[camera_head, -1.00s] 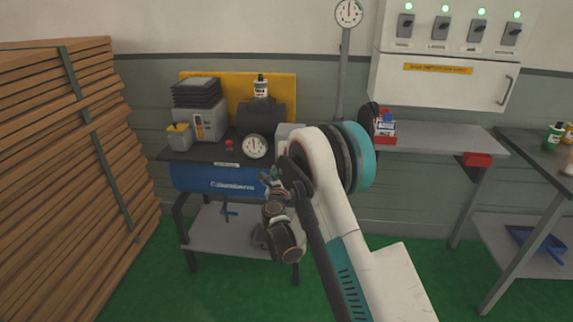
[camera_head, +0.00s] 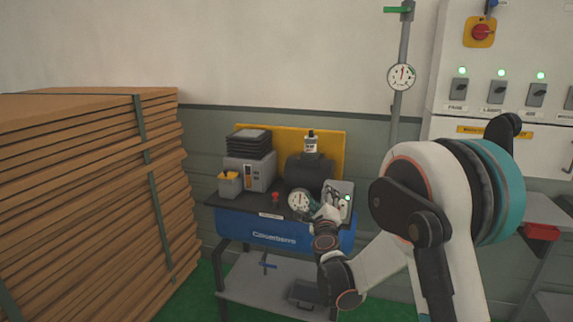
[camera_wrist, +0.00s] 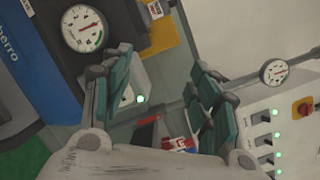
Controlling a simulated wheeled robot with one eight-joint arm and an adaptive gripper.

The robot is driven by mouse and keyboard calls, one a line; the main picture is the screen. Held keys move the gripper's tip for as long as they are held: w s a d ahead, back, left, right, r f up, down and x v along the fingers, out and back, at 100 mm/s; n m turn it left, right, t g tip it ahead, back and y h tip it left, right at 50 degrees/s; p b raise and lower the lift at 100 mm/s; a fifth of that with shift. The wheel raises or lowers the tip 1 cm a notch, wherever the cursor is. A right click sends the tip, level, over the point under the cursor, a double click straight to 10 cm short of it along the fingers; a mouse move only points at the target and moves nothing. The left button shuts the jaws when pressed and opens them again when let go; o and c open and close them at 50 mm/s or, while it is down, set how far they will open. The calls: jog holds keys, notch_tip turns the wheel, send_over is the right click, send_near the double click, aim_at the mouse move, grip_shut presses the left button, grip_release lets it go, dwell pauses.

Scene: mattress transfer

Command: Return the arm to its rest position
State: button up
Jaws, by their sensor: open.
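My arm (camera_head: 445,215), white with black and teal joints, is bent, with its elbow raised at the right of the head view and its forearm reaching left and down. My gripper (camera_head: 325,212) is small there, in front of the right end of the compressor bench, close to a dial gauge (camera_head: 300,202). In the wrist view my gripper (camera_wrist: 158,85) has its two teal-padded fingers wide apart. Nothing is held between them. A grey box with a green light (camera_wrist: 135,90) shows beyond the gap. Whether the fingers touch anything on the bench cannot be told.
Stacked brown boards (camera_head: 90,200) stand at left. A switch panel (camera_head: 500,85) is on the wall at right, above a side table with a red block (camera_head: 541,232).

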jog(key=s+a+r+n+g+y, duration=0.2)
jog(key=s+r+n+y, duration=0.1)
jog(key=s+r+n, duration=0.4)
jog(key=s+a+r+n+g+y, duration=0.1)
jog(key=s+r+n+g+y, duration=0.2)
jog(key=s+n, duration=0.55)
jog(key=s+d+f+n+g+h, duration=0.1)
jog(key=s+d+f+n+g, duration=0.1)
jog(key=s, duration=0.8)
jog(key=s+d+f+n+g+h, duration=0.2)
jog(key=s+d+f+n, duration=0.2)
jog(key=s, duration=0.7)
jog(key=s+d+f+n+g+h, duration=0.1)
jog(key=s+d+f+n+g, duration=0.1)
jog(key=s, duration=0.9)
notch_tip(320, 180, down, 2)
jog(key=shift+d+f+n+g, duration=0.1)
jog(key=shift+d+n+g, duration=0.3)
jog(key=shift+d+n, duration=0.7)
